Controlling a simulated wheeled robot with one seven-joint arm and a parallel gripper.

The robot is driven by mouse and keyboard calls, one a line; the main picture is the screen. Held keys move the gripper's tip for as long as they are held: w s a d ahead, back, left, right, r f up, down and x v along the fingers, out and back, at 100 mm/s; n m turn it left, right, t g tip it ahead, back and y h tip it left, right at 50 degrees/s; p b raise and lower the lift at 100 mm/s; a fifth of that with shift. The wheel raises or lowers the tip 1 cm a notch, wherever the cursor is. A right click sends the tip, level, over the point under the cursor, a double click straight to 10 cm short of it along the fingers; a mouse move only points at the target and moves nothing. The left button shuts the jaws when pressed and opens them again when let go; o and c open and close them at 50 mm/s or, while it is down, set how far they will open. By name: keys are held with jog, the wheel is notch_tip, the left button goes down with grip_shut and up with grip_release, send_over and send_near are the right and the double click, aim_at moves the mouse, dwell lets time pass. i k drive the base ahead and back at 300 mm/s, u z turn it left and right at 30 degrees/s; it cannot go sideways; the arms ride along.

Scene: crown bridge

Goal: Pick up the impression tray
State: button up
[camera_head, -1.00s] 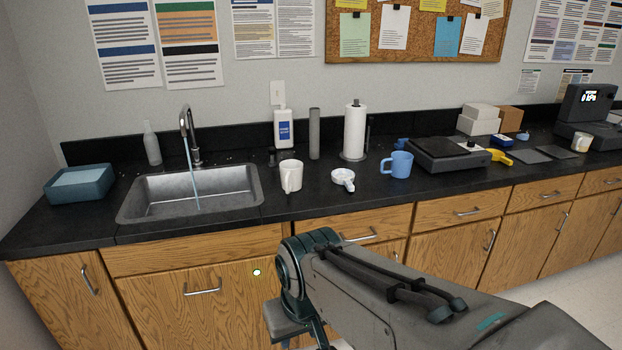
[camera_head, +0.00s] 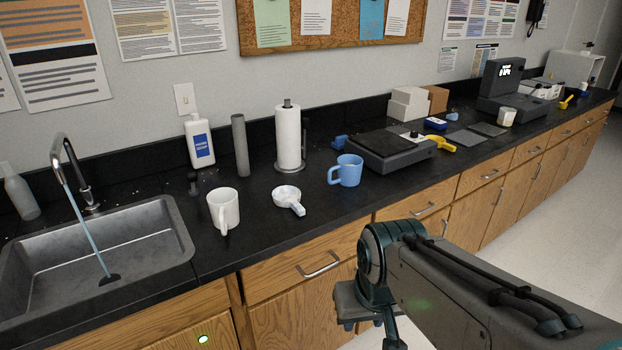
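A small white piece with a short handle, which looks like the impression tray (camera_head: 288,198), lies on the black counter. It sits between a white mug and a blue mug, with its handle toward the front edge. My arm reaches in from the lower right, in front of the cabinets, below and right of this piece. The fingers of my gripper are not visible, so its opening cannot be seen. Nothing is seen touching the white piece.
The white mug (camera_head: 223,210) is left of the piece, and the blue mug (camera_head: 347,170) is right. Behind stand a paper towel roll (camera_head: 288,138), a grey cylinder (camera_head: 240,146) and a soap bottle (camera_head: 199,142). A sink (camera_head: 95,250) with running water is left; a scale (camera_head: 390,150) is right.

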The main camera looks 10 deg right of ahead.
aim_at(286, 196)
jog(key=u, duration=0.1)
jog(key=i, duration=1.1)
jog(key=u, duration=0.6)
